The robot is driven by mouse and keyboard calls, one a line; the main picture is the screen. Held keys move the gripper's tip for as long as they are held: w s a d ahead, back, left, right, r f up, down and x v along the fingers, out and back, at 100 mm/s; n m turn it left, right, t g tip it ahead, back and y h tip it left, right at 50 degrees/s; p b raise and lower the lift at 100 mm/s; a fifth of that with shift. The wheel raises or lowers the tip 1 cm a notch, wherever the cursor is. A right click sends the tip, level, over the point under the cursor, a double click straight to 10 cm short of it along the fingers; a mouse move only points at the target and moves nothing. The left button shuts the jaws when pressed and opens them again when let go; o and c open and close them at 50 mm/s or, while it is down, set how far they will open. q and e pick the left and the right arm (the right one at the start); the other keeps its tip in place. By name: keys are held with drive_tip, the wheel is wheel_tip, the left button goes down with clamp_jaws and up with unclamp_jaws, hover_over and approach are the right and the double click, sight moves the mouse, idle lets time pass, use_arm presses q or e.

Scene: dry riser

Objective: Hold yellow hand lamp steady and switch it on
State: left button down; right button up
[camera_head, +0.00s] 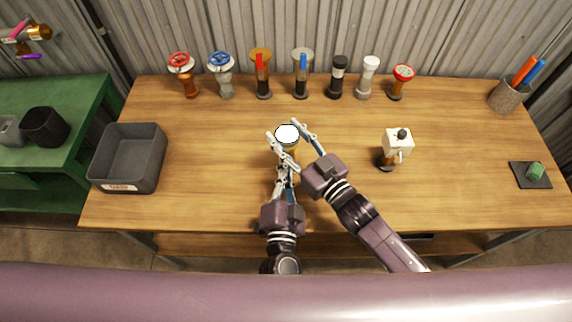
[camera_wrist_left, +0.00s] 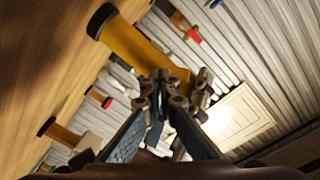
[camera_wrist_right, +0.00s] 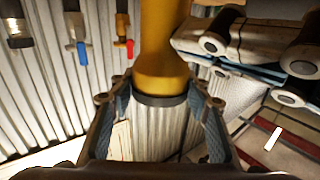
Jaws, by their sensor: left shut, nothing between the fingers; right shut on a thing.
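The yellow hand lamp (camera_head: 285,149) stands near the middle of the bench, its round face bright white from above. My right gripper (camera_head: 284,131) is shut around it near the top. In the right wrist view the yellow body (camera_wrist_right: 162,50) and a dark ring lie between the fingers (camera_wrist_right: 155,95). My left gripper (camera_head: 284,172) is shut and empty, close to the lamp's near side. In the left wrist view its fingertips (camera_wrist_left: 167,100) meet beside the yellow body (camera_wrist_left: 140,52); contact cannot be told. The lamp's switch cannot be made out.
Several valves and torch-like items, such as a red-wheeled one (camera_head: 190,88), line the back edge. A grey bin (camera_head: 127,180) is at left. A white-headed item (camera_head: 397,146) stands right of my arms. A pen cup (camera_head: 507,97) and dark mat (camera_head: 519,181) are at far right.

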use_arm(q)
drive_tip(key=s, duration=0.6)
drive_tip(key=shift+a, duration=0.15)
use_arm(e)
drive_tip(key=o, duration=1.5)
drive_tip(key=shift+s, duration=0.1)
